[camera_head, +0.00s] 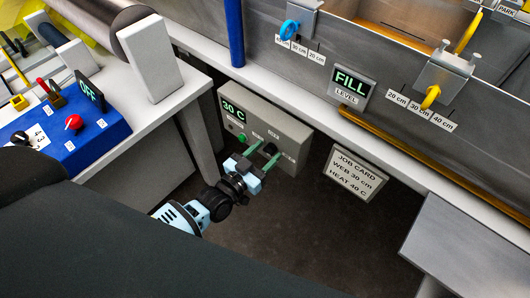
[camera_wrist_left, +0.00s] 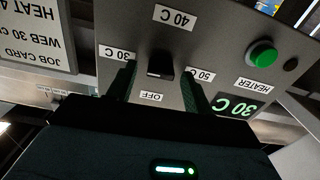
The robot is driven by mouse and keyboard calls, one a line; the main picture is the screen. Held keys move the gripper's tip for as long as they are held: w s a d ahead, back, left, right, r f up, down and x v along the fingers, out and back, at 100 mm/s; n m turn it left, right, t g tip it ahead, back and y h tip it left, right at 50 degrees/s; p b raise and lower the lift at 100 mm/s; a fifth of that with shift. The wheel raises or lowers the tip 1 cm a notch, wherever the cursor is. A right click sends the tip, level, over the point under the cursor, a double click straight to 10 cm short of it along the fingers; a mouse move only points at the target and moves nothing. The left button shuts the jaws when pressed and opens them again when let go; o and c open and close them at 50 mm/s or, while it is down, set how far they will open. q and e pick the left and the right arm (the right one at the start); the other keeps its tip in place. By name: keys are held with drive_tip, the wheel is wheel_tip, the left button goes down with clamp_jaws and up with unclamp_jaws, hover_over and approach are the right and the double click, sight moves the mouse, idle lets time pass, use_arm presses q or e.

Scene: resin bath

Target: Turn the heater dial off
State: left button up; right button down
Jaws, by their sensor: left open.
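The heater box (camera_head: 288,134) is a grey panel below the bath's edge, with a lit display (camera_head: 232,107) reading 30 C and a green button (camera_head: 242,137). Its black dial (camera_wrist_left: 160,66) shows in the wrist view, ringed by labels 30 C, 40 C, 50 C and OFF, all upside down. I cannot tell surely which label it points to. My left gripper (camera_head: 264,154) is at the panel front. It is open, with one finger on each side of the dial; gaps show in the wrist view (camera_wrist_left: 158,78). My right gripper is not in view.
A job card (camera_head: 354,175) reading WEB 30 cm, HEAT 40 C hangs right of the box. A white table leg (camera_head: 197,140) stands close on its left. A blue console (camera_head: 85,125) showing OFF is at the far left, and a grey surface (camera_head: 465,245) at lower right.

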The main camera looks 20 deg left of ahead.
use_arm(q)
drive_tip(key=shift+w+d, duration=0.1)
drive_tip(key=shift+w, duration=0.05)
drive_tip(key=shift+c, duration=0.4)
drive_tip(key=c, duration=0.9)
